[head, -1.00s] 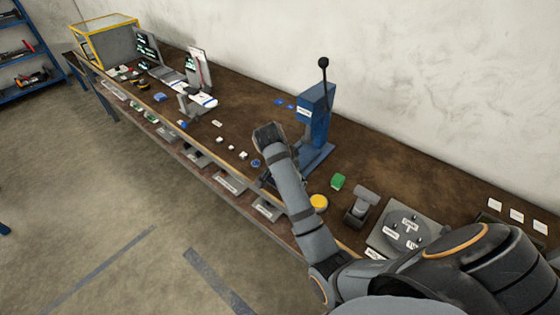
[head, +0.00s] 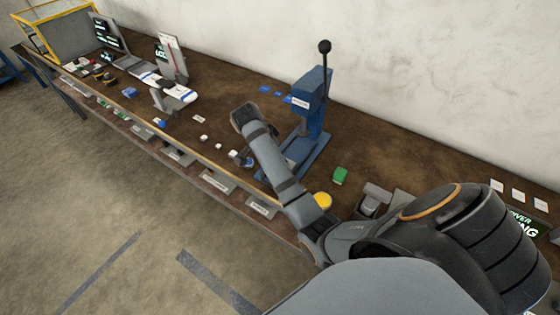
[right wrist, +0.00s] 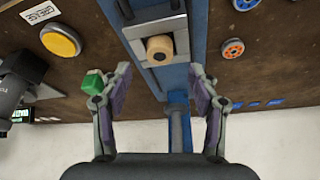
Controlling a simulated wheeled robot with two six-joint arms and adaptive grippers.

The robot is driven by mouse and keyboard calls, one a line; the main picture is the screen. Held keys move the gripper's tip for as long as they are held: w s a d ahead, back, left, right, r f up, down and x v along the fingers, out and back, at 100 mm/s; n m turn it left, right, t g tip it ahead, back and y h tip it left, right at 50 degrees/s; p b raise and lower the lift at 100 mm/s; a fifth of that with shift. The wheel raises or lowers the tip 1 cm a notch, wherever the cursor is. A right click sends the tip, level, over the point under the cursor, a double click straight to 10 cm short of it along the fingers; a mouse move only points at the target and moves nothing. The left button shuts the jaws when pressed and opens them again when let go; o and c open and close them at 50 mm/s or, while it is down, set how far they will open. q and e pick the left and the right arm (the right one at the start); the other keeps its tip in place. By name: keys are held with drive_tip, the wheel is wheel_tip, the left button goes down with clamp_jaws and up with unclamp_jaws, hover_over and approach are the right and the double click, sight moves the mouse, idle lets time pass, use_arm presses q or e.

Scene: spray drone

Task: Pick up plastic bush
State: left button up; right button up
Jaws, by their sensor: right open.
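A tan cylinder, which looks like the plastic bush (right wrist: 160,48), sits in a pale holder on the blue press in the right wrist view. My right gripper (right wrist: 160,78) is open and empty, its two fingers spread either side of the press column below the bush in the picture. The fingers appear apart from the bush. In the head view, my right forearm reaches over the bench beside the blue press (head: 312,95); the gripper and bush are hidden or too small to tell there. My left gripper is not in view.
A yellow disc (head: 322,200) and a green block (head: 340,175) lie near the press on the brown bench (head: 390,150). The press lever (head: 324,60) stands tall. Small white blocks (head: 218,146) lie left of the forearm. Orange and blue rings (right wrist: 232,48) show in the wrist view.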

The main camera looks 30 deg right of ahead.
drive_tip(key=shift+p+x, duration=0.75)
drive_tip(key=shift+x, duration=0.2)
drive_tip(key=x, duration=0.3)
drive_tip(key=shift+s, duration=0.1)
drive_tip(key=shift+f, duration=0.1)
drive_tip(key=shift+a, duration=0.15)
drive_tip(key=c, duration=0.5)
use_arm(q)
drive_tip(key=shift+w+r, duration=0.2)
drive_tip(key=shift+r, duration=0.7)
use_arm(e)
drive_tip(key=c, duration=0.5)
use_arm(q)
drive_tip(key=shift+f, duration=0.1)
use_arm(e)
drive_tip(key=shift+r, duration=0.2)
drive_tip(key=shift+c, duration=0.2)
